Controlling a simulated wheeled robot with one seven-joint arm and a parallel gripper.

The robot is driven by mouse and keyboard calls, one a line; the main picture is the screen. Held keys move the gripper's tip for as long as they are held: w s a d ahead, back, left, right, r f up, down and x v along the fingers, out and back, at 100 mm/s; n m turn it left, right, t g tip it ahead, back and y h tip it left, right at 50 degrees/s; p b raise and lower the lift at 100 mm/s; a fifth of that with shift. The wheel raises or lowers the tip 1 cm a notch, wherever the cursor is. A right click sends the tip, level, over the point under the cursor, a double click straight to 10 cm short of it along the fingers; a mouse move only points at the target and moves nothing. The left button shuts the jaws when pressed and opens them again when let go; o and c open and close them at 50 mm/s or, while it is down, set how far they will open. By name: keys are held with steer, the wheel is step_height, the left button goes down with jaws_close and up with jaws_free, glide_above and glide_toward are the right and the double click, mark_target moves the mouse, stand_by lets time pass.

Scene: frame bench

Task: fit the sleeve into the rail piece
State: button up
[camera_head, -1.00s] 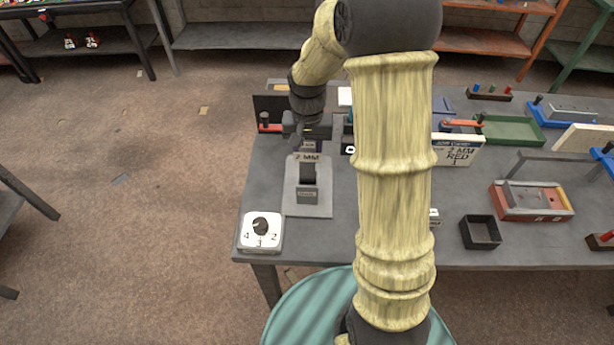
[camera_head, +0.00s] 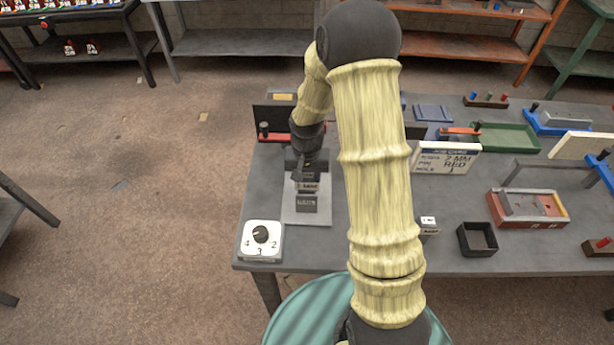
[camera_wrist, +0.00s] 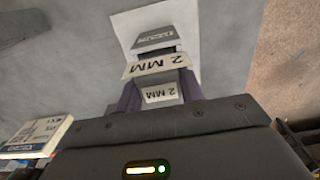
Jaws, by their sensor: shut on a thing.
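My gripper (camera_head: 307,172) is over the grey plate (camera_head: 291,214) at the left of the bench. In the wrist view its dark fingers (camera_wrist: 160,86) are shut on a small block with a "2 MM" label (camera_wrist: 161,93). A second "2 MM" label (camera_wrist: 156,65) sits just beyond the fingertips, on a dark stand (camera_head: 307,203) on the plate. I cannot tell whether the held block touches the stand. No part is clearly recognisable as the sleeve. A red and grey long piece (camera_head: 530,205) at the right may be the rail piece.
A black open box (camera_head: 477,239), a green tray (camera_head: 508,138) and a grey bridge (camera_head: 550,165) stand to the right.

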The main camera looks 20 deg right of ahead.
steer(key=o, duration=1.2)
steer(key=shift+f, duration=0.1)
step_height(320, 180, up, 12)
steer(key=b, duration=0.1)
steer(key=shift+r+b, duration=0.2)
steer(key=shift+b, duration=0.15)
steer(key=s+n+t, duration=0.2)
steer(key=s+n, duration=0.1)
steer(key=s, duration=1.1)
steer(key=shift+s+f+n+t, duration=0.15)
steer(key=shift+s+n+t, duration=0.05)
steer(key=shift+n+t, duration=0.1)
